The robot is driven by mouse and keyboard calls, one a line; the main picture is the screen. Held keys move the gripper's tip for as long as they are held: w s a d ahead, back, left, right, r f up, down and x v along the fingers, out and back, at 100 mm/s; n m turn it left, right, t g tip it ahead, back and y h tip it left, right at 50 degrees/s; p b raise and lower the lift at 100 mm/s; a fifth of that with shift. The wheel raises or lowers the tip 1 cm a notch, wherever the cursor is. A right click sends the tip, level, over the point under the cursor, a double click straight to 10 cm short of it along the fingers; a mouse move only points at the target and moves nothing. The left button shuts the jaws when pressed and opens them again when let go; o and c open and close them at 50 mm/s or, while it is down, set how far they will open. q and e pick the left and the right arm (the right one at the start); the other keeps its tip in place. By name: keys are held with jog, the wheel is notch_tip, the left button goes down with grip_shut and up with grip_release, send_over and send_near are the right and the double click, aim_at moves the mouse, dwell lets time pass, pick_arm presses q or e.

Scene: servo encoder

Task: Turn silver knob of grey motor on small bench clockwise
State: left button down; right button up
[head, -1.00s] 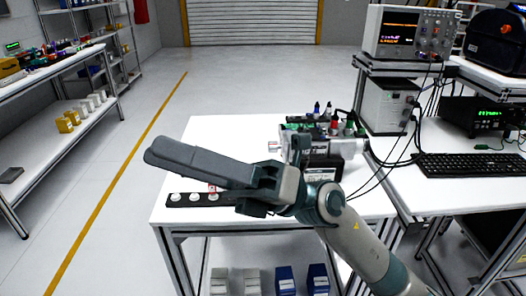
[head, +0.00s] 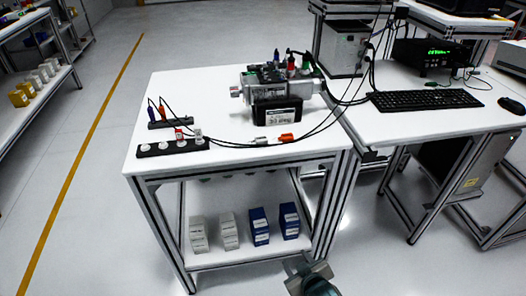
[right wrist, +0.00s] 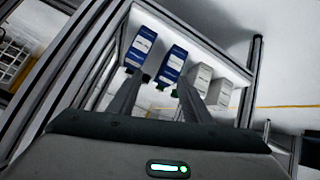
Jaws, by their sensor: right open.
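The grey motor (head: 284,90) lies on the small white bench (head: 210,95), on a black block with a label. A silver knob (head: 236,91) sticks out at its left end; nothing touches it. My right gripper (head: 308,272) is at the bottom of the head view, low in front of the bench and well away from the motor. In the right wrist view its two fingers (right wrist: 160,92) are apart with nothing held, pointing toward the boxes on the lower shelf. My left gripper is not in view.
A black strip with white round sockets (head: 172,147) and cables lie on the bench's front left. Blue boxes (head: 259,226) and white boxes (head: 199,235) stand on the lower shelf. A desk with a keyboard (head: 425,102) adjoins at right. The bench's back left is clear.

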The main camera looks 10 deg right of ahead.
jog(key=s+d+f+m+g, duration=0.1)
jog(key=s+f+g, duration=0.2)
jog(key=s+f, duration=0.6)
jog(key=s+d+f+m+g, duration=0.1)
jog(key=s+f+g, duration=0.3)
jog(key=s+f, duration=0.6)
jog(key=s+d, duration=0.1)
jog(key=s, duration=0.4)
jog(key=shift+f+m, duration=0.2)
jog(key=shift+m, duration=0.1)
jog(key=c, duration=0.4)
jog(key=shift+o, duration=0.2)
jog(key=shift+a, duration=0.15)
